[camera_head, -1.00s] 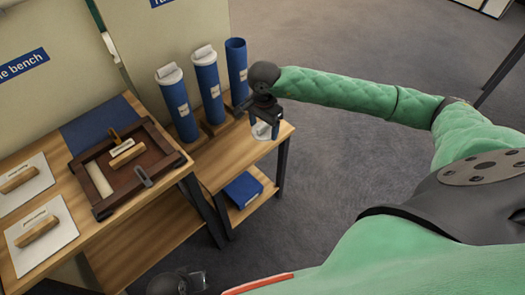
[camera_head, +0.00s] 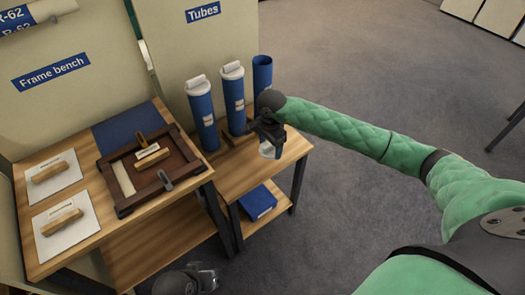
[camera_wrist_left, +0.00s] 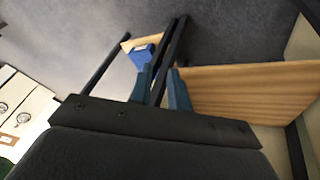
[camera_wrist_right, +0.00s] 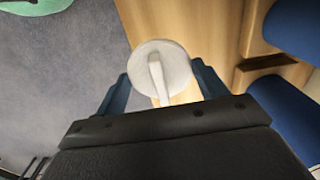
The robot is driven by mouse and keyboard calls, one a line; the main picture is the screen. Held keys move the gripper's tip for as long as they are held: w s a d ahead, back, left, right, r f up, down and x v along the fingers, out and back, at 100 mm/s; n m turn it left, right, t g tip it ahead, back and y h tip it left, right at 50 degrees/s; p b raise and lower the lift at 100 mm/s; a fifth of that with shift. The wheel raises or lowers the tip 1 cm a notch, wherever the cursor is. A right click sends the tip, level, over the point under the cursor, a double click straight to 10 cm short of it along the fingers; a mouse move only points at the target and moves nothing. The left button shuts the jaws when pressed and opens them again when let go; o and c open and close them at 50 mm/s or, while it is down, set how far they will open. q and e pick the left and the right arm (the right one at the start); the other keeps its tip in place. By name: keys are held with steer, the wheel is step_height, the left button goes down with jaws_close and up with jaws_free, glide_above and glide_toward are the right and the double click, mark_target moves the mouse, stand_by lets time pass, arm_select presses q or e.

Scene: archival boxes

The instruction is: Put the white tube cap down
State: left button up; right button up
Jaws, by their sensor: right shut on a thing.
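My right gripper (camera_head: 268,138) is shut on the white tube cap (camera_wrist_right: 160,68), whose raised ridge faces the right wrist camera. In the head view the cap (camera_head: 269,151) shows just below the fingers, at the right end of the small wooden table (camera_head: 235,182). I cannot tell whether it touches the tabletop. An open-topped blue tube (camera_head: 262,75) stands just behind my right gripper. My left gripper (camera_wrist_left: 161,85) has its fingers apart with nothing seen between them, low in front of the benches.
Two blue tubes with white caps stand further left, the middle one (camera_head: 233,95) and the left one (camera_head: 202,115). A blue box (camera_head: 258,203) lies on the lower shelf. The frame bench at left holds a dark wooden frame (camera_head: 120,200) and wood-handled pieces.

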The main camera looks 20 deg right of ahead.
mark_target(262, 146)
steer(key=shift+w+a+f, duration=0.95)
steer(key=shift+w+a, duration=0.1)
steer(key=shift+w, duration=0.05)
steer(key=shift+f+p, duration=0.75)
steer(key=shift+f, duration=1.25)
arm_select(q)
steer(key=a+r, duration=0.2)
steer(key=shift+s+a+r+g+y, duration=0.25)
steer(key=shift+s+r+g+y, duration=0.05)
steer(key=shift+s, duration=0.05)
steer(key=shift+d+f, duration=0.2)
arm_select(e)
steer(key=shift+f, duration=0.1)
arm_select(q)
steer(key=shift+w+d, duration=0.1)
arm_select(e)
steer(key=o, duration=0.9)
steer(key=shift+o, duration=0.2)
